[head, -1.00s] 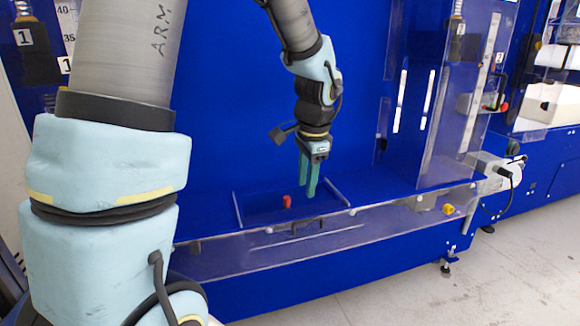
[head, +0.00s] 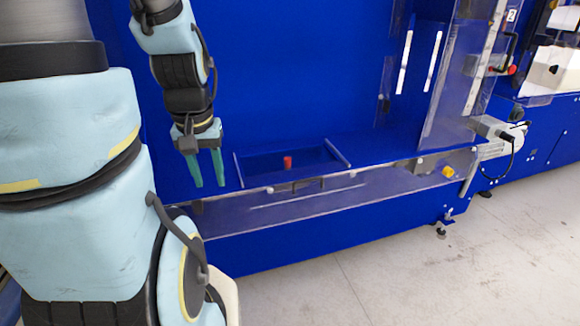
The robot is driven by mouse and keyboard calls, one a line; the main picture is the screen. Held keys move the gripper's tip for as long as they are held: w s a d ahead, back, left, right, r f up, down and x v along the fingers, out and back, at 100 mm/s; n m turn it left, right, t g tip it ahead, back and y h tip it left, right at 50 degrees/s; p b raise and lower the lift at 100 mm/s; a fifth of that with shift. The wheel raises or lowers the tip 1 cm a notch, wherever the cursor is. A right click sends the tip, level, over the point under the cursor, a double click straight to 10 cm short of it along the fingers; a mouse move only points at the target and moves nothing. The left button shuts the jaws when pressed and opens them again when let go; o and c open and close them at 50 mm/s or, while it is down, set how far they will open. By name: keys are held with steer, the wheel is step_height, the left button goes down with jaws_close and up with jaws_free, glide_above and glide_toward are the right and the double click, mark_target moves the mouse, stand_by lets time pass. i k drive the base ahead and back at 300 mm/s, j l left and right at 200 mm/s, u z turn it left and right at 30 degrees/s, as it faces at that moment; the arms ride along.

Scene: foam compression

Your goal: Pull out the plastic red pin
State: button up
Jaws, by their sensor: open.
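The red pin (head: 287,162) stands upright in the framed blue area on the machine's ledge, near the middle of the head view. Only its short red upper part shows clearly. My gripper (head: 208,185) points down with its two green fingers apart and empty. It is to the left of the red pin, clear of it, beside the left rail of the framed area.
A clear plastic guard (head: 300,205) runs along the ledge's front edge. A thin rail (head: 337,153) bounds the framed area on the right. A clear upright panel (head: 447,90) and a yellow knob (head: 448,171) are further right. The ledge between is free.

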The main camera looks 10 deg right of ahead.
mark_target(288, 161)
steer(key=l+u, duration=0.7)
steer(key=l, duration=0.15)
steer(key=l+u, duration=0.4)
